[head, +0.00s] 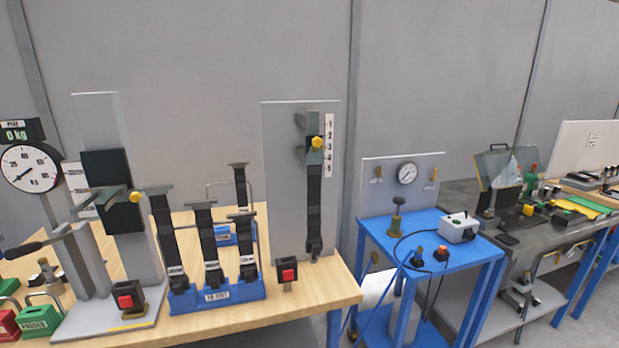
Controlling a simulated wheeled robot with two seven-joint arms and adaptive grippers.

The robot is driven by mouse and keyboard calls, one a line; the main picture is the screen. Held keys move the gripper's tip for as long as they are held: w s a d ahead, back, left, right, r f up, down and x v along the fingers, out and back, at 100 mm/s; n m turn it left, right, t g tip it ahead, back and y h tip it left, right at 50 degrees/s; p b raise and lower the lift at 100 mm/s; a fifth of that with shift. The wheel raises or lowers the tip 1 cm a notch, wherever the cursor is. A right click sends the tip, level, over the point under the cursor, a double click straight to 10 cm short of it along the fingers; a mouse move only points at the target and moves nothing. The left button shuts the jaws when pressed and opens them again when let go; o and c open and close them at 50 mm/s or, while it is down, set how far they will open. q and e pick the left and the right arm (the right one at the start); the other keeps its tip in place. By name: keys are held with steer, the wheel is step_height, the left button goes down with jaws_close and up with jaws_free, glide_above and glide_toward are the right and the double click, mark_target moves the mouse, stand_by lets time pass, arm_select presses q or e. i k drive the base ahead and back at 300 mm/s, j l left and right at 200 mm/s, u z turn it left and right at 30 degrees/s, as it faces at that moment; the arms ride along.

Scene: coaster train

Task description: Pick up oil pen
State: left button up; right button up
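I cannot make out an oil pen for sure in the head view. Small items lie on the dark bench (455,192) at the right, among them yellow, green and black ones, but they are too small to tell apart. Neither of my grippers is in view.
A wooden bench (330,284) at the left carries a blue rack (217,296) of black straps, a grey upright panel (283,170) and a dial scale (30,168). A blue table (400,240) with a gauge panel (376,186) stands in the middle. A gap separates bench and table.

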mark_target(45, 268)
steer(key=u, duration=1.7)
